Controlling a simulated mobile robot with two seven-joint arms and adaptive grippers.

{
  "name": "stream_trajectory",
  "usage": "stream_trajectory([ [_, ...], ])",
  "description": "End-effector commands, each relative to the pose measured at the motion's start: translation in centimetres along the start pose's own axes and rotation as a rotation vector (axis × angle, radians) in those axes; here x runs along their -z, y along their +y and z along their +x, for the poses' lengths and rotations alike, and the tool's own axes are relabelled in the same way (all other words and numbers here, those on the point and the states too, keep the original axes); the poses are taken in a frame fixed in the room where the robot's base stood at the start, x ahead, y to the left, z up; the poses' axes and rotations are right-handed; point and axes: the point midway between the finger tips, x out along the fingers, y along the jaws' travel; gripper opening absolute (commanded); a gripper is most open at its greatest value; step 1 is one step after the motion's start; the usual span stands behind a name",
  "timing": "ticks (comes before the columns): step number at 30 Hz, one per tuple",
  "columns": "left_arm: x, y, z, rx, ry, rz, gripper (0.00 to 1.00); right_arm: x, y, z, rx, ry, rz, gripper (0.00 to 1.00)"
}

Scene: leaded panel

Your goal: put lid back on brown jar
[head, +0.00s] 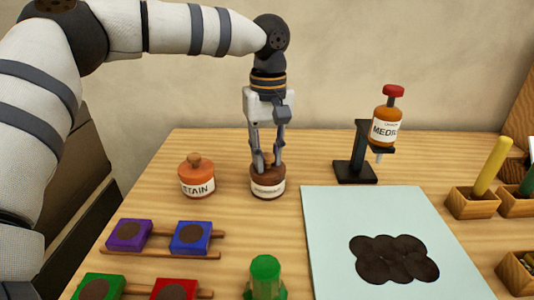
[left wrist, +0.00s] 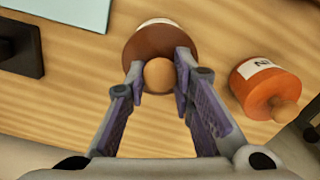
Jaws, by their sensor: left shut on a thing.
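The brown jar (head: 267,186) stands upright on the wooden table, with a white label on its front. A brown lid with a round wooden knob sits at its top; the knob (left wrist: 159,75) shows clearly in the left wrist view, over the lid (left wrist: 150,45). My left gripper (head: 266,165) points straight down over the jar and is shut on the knob. In the left wrist view its fingers (left wrist: 160,80) stand on either side of the knob. Whether the lid is fully seated on the rim cannot be told. My right gripper is in neither view.
An orange STAIN jar (head: 197,178) with its lid on stands close to the left. A black stand (head: 355,170) holds a MEDIUM bottle (head: 386,127) at right. A pale sheet (head: 330,230) with dark blobs, colored blocks (head: 190,237) and a green object (head: 265,278) lie nearer.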

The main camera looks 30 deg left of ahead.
Motion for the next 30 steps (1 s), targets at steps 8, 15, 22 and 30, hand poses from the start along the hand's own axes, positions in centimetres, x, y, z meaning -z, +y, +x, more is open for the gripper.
stream_trajectory([
  [8,0.01,0.01,0.03,0.000,0.000,0.000,0.34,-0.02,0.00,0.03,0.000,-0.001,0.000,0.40],
  [15,0.01,0.01,0.02,0.000,0.000,0.000,0.46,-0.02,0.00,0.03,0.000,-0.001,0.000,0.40],
  [22,0.01,0.01,0.03,0.000,0.000,0.000,0.66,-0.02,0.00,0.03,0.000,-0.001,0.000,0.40],
  [30,0.02,0.03,-0.36,-0.001,0.001,0.000,0.66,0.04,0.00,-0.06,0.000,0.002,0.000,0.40],
])
